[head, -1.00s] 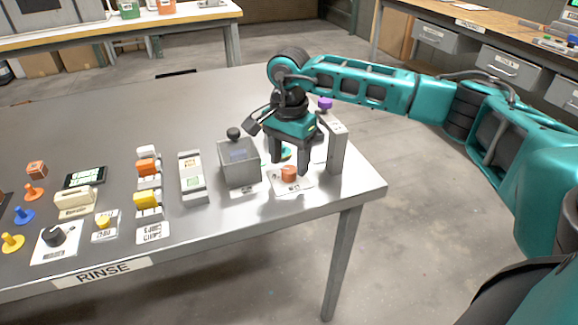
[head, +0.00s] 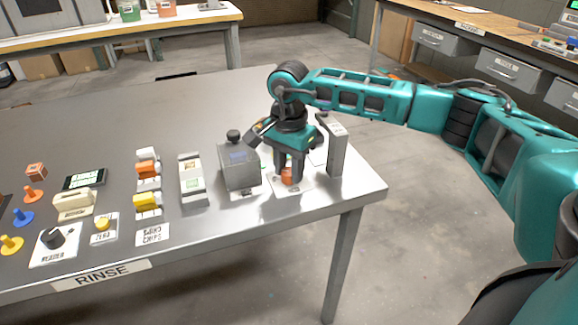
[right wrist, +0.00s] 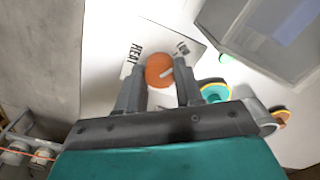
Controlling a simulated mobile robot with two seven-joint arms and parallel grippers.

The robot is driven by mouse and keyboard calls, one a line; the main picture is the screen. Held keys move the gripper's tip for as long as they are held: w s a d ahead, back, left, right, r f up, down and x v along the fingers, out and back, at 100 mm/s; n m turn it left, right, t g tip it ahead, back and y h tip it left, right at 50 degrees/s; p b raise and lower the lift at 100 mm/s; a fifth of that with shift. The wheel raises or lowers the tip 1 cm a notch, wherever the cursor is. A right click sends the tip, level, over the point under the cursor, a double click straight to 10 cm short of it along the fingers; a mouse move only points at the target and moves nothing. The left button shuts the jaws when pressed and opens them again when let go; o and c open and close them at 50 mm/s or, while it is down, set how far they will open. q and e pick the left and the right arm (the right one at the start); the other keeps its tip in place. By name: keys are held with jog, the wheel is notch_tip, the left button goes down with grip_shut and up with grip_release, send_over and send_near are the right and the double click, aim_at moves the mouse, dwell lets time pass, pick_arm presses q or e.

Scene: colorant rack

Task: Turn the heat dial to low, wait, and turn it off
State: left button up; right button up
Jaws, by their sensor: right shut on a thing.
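The heat dial is an orange round knob (head: 287,176) on a white plate (head: 304,187) near the table's right end. The fingers (right wrist: 163,80) also flank the knob in the right wrist view. The fingers hide part of the dial in the head view. My left gripper is not in view.
A grey box with a black knob (head: 238,165) stands just left of the dial, and a grey upright post (head: 337,150) stands close on its right. Switches and a black dial (head: 53,238) lie further left. The table's front edge has a RINSE label (head: 105,273).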

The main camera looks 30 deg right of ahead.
jog(key=shift+c, duration=0.8)
